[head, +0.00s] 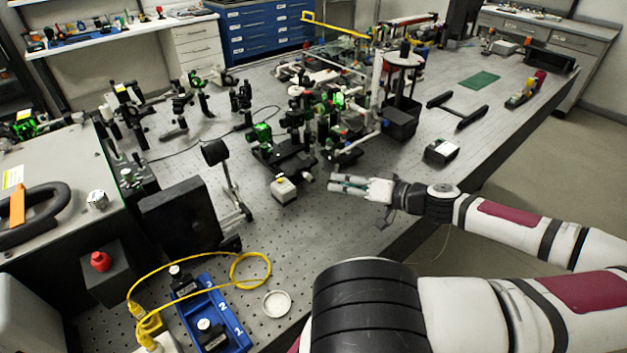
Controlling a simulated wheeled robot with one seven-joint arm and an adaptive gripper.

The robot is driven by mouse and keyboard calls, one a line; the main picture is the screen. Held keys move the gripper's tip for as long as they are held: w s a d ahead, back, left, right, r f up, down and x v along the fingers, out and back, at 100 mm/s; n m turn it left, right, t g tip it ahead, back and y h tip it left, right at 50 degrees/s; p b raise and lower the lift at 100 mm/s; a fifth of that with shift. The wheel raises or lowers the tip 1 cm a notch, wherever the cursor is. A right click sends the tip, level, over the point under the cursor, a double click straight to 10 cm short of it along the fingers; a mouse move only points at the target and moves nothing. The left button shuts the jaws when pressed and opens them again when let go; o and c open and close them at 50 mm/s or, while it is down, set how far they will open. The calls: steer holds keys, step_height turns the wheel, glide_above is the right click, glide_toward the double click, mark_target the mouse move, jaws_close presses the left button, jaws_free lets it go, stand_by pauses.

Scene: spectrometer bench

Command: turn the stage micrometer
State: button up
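My gripper (333,182) reaches in from the right over the optical bench, its fingers pointing left. It is small in this view, and I cannot tell whether the fingers are apart or together. Just left of the fingertips is a black stage assembly (283,160) with green-lit optics on it. A small pale cylindrical part (307,176) sticks out at its front right and may be the stage micrometer. It looks a short way from the fingertips, though I cannot judge the depth. No contact is visible.
A small white box with a yellow button (284,190) stands left of the gripper. Crowded optics and posts stand behind it, with a black bin (401,120) and a black-and-white box (441,151) to the right. The bare bench (330,225) in front is fairly clear.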

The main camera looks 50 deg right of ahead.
mark_target(314, 179)
steer(key=x, duration=0.9)
steer(key=shift+w+f, duration=0.1)
steer(key=shift+w, duration=0.15)
jaws_close()
